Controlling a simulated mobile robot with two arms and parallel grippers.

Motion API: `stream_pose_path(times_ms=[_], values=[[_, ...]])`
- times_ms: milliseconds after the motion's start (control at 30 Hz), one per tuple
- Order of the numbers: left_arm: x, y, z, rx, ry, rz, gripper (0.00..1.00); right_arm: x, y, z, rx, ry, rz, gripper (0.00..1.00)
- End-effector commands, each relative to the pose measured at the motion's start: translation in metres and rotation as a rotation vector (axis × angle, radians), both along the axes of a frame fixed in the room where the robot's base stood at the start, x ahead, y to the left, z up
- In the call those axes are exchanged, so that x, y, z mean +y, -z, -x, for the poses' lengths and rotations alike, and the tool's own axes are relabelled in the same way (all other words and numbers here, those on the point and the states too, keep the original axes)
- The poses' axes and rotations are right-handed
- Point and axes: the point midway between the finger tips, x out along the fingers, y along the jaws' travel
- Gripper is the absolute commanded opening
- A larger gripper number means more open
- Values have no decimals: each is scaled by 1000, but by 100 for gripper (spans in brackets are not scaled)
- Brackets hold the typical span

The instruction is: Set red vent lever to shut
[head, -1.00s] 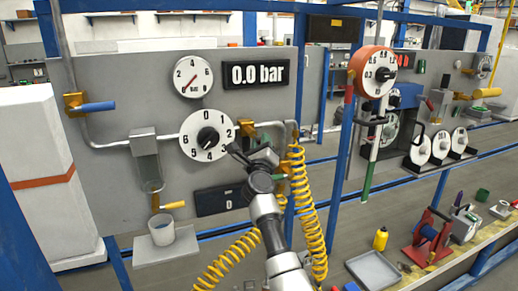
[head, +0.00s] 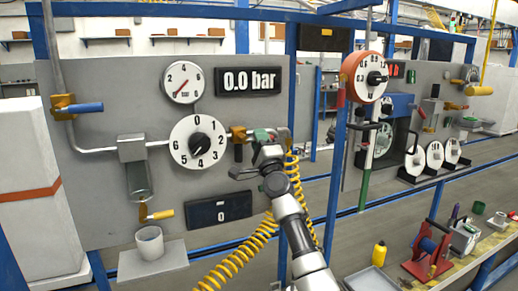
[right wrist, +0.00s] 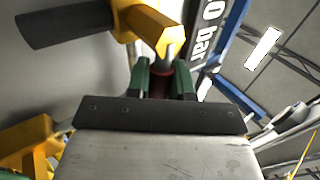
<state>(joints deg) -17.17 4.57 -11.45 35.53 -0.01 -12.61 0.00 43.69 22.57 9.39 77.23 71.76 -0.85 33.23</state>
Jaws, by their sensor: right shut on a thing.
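My right gripper (head: 264,136) is at the panel's right edge, just right of a yellow valve fitting (head: 238,133) with a dark handle hanging down. In the right wrist view its green fingers (right wrist: 165,82) are shut on a dark red piece, the red vent lever (right wrist: 158,85), below a yellow fitting (right wrist: 158,35). The gripper mostly hides the lever in the head view, so its angle is unclear. My left gripper is not in view.
A round dial with a black knob (head: 199,143) is left of the gripper. The display (head: 248,81) reads 0.0 bar. A coiled yellow hose (head: 240,258) hangs below, and a blue post (head: 338,150) stands to the right.

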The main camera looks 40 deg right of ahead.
Motion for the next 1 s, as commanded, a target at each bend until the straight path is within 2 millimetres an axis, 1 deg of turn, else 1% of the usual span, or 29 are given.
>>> stream_pose_path(times_ms=[33,200,667,700,767,800,833,867,1000], values=[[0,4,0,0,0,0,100,0,3,0,8,0,19,0],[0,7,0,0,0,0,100,1,1,-1,18,-1,53,0],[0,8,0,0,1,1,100,1,0,-1,21,-2,65,0],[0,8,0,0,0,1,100,1,-1,-1,21,-2,65,25],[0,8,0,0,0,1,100,1,-1,-1,21,-2,65,34],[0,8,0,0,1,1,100,1,-1,-1,20,-1,64,40],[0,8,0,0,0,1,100,1,-1,-1,20,-1,64,44],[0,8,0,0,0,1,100,1,-1,-1,20,-1,64,47],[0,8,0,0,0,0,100,1,-2,0,17,-1,62,47]])
